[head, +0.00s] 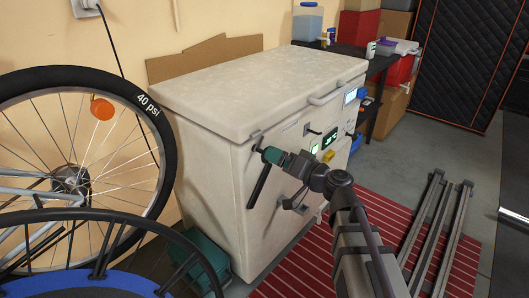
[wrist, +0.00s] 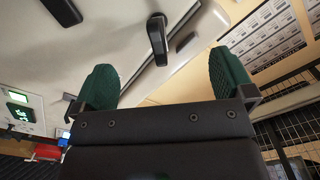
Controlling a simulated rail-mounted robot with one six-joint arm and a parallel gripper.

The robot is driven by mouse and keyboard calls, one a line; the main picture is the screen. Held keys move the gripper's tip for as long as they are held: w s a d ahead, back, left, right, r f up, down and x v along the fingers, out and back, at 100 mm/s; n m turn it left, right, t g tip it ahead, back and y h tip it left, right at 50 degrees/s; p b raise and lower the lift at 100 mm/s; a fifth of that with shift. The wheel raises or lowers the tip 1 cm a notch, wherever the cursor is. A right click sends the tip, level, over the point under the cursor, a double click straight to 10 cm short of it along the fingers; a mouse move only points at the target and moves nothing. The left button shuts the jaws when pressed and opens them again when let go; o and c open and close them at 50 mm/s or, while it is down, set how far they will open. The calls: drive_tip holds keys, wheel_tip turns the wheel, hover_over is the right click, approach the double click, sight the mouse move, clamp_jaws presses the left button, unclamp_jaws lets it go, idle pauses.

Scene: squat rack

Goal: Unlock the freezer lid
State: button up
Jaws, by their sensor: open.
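The white chest freezer (head: 215,190) stands against the wall with its lid (head: 255,85) down. A small grey latch-like piece (head: 256,137) sits at the lid's front edge. My gripper (head: 264,156), with green fingers, is at the upper front of the freezer, just below that edge. In the wrist view my gripper (wrist: 164,75) has its fingers wide apart with nothing between the pads. A dark upright piece (wrist: 157,38) on the freezer shows beyond the gap between them. My gripper hides part of the front, and I cannot tell whether the lock is engaged.
A lid handle (head: 337,90) and a panel with a green display (head: 331,138) are right of my gripper. A bicycle wheel (head: 75,185) stands close on the left. A red striped mat (head: 385,235) and metal rails (head: 437,235) lie on the floor at right.

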sight(263, 152)
drive_tip(key=shift+s+d, duration=0.2)
drive_tip(key=shift+d, duration=0.1)
drive_tip(key=shift+c, duration=0.2)
idle(0.3)
drive_tip(key=v, duration=0.4)
drive_tip(key=shift+s+a+f+b, duration=0.2)
drive_tip(key=shift+f+b, duration=0.1)
drive_tip(key=c, duration=0.4)
drive_tip(key=shift+c, duration=1)
drive_tip(key=shift+w+a, duration=0.4)
drive_tip(key=shift+w, duration=0.05)
drive_tip(key=c, duration=0.3)
drive_tip(key=x, duration=0.9)
drive_tip(key=shift+w+a, duration=0.2)
drive_tip(key=shift+a, duration=0.1)
drive_tip(key=shift+c, duration=0.9)
